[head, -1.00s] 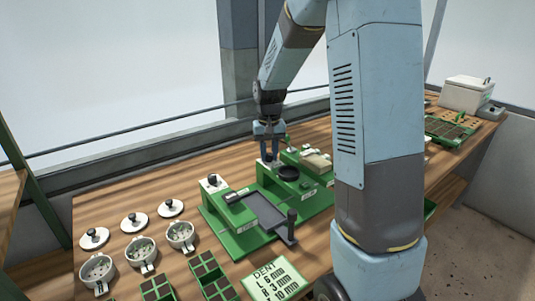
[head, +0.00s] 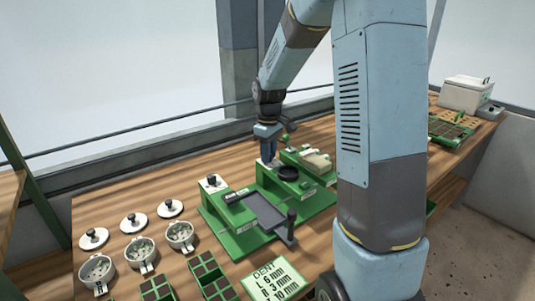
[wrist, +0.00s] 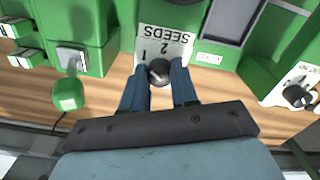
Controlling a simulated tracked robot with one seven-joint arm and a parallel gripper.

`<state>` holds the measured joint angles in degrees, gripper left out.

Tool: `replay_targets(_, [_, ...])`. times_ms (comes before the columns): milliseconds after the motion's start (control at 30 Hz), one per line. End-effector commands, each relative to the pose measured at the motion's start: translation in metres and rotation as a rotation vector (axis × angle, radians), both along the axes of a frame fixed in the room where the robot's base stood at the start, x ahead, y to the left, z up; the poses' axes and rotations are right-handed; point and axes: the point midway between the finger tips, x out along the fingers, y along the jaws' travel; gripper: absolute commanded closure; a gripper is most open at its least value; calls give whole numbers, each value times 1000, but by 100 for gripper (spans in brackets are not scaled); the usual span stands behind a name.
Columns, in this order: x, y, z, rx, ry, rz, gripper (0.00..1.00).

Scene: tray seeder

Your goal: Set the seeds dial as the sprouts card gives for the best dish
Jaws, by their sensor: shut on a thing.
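My gripper (head: 268,160) points down at the back of the green seeder (head: 222,236). In the wrist view my gripper (wrist: 159,82) is shut on the dark round seeds dial (wrist: 158,70), one finger on each side. The dial's white plate (wrist: 178,42) reads SEEDS with 1 and 2, upside down in this view. The dial's exact setting is too small to tell, and in the head view my gripper hides the dial. Three white dishes (head: 140,252) with small sprouts stand at the left.
Three lids (head: 134,223) with dark knobs lie behind the dishes. Another knob (head: 212,181) sits at the seeder's left; a green lever head (wrist: 68,94) is near my gripper in the wrist view. A DENT card (head: 272,280) and green cell trays (head: 207,275) lie in front.

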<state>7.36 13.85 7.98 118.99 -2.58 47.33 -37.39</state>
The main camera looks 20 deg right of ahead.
Motion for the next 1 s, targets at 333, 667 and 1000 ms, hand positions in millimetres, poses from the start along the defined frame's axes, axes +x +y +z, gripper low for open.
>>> replay_targets(333, [1, 2, 0, 1, -2, 95, 100])
replay_targets(667, [0, 2, 0, 1, -2, 102, 100])
replay_targets(1000, [0, 1, 0, 1, -1, 101, 50])
